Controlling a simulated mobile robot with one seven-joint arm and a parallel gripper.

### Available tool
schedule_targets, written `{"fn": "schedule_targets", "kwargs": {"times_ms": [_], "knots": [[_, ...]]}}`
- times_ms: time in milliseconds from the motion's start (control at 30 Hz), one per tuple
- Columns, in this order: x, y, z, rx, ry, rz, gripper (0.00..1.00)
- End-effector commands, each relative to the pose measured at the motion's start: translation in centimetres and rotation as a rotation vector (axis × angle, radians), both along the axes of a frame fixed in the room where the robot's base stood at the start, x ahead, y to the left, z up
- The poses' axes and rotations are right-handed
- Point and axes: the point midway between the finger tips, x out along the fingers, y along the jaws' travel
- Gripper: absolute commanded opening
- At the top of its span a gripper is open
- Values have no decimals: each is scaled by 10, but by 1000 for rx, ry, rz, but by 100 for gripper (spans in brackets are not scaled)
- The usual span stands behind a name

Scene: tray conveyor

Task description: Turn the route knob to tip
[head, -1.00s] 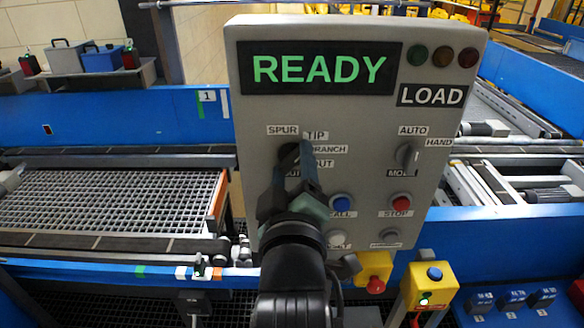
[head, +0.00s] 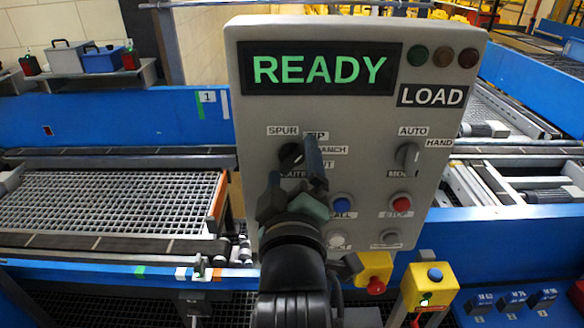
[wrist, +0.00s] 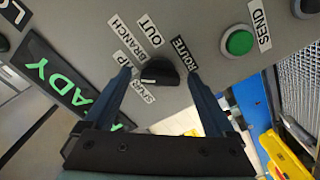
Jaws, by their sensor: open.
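The route knob (head: 291,155) is a black rotary knob on the left of the grey control panel (head: 365,130). Labels SPUR, TIP, BRANCH and OUT fan around it, with ROUTE below. My gripper (head: 293,160) is open at the panel, one finger partly covering the TIP and BRANCH labels. In the wrist view the knob (wrist: 160,73) sits between my two spread fingertips (wrist: 159,72), with a gap on each side. I cannot tell for certain which label the knob points to. The panel display (head: 320,69) reads READY in green.
A green SEND button (wrist: 238,42) is close by the right finger in the wrist view. A blue button (head: 341,202), red STOP button (head: 401,202) and mode knob (head: 406,157) share the panel. A yellow box with a red button (head: 375,272) is below. A mesh conveyor (head: 110,202) is left.

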Motion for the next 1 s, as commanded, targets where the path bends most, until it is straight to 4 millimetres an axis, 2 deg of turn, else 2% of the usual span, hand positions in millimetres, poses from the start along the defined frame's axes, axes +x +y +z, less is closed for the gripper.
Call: {"fn": "schedule_targets", "kwargs": {"times_ms": [167, 267, 567, 600, 1000], "knots": [[-8, 0, -2, 0, 0, 0, 90], [-22, 0, -2, 1, -2, -1, 90], [-82, 0, -4, 1, -2, 1, 90], [-81, 1, 4, 2, 7, 3, 90], [-100, 0, 5, 2, 7, 3, 90]]}}
